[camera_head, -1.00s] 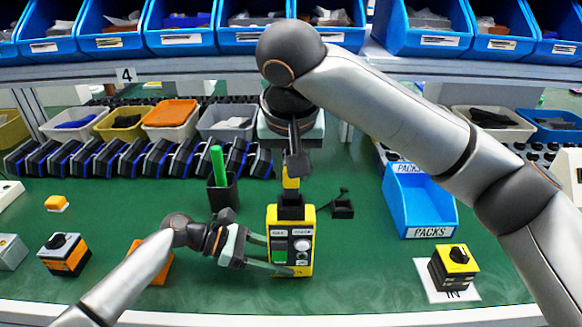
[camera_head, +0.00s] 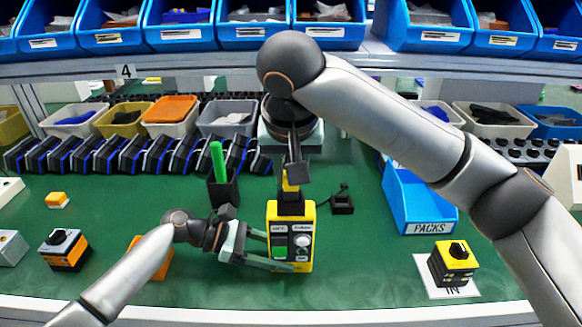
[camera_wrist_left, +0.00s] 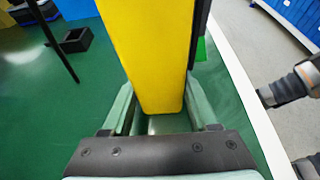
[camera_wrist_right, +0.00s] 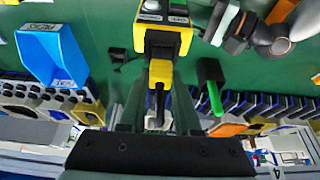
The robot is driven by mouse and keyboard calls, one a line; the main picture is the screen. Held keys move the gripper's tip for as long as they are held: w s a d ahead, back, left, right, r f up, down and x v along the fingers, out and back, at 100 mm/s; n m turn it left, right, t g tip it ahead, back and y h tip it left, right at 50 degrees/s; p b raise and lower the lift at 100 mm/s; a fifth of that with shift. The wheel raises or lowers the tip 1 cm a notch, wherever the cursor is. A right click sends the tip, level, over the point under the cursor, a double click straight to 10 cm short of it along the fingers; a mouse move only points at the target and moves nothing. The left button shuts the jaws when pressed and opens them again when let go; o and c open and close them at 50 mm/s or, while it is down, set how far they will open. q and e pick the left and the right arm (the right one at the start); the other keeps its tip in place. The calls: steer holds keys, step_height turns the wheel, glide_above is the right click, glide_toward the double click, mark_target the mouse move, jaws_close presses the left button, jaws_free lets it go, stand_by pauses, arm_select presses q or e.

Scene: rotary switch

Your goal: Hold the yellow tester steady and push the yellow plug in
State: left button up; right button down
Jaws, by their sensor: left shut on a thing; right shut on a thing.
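The yellow tester (camera_head: 306,238) stands upright on the green bench, with a black socket block (camera_head: 291,208) on top and a green patch and white knob on its face. My left gripper (camera_head: 270,250) is shut on its lower body from the left; the left wrist view shows the yellow side (camera_wrist_left: 150,55) between the fingers. My right gripper (camera_head: 294,172) comes from above, shut on the yellow plug (camera_head: 290,188), directly over the socket block. The plug also shows in the right wrist view (camera_wrist_right: 160,73), lined up with the tester. How deep it sits is unclear.
A black pen cup (camera_head: 222,190) with a green pen stands behind left. A small black holder (camera_head: 342,205) is behind right. A blue PACKS bin (camera_head: 420,205) and a yellow-black switch box (camera_head: 454,262) are at right. An orange block (camera_head: 160,268) lies behind my left arm.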

steer(key=shift+f, duration=0.85)
steer(key=c, duration=0.5)
jaws_free()
steer(key=shift+c, duration=0.2)
steer(key=v, duration=1.2)
arm_select(q)
steer(key=o, duration=1.5)
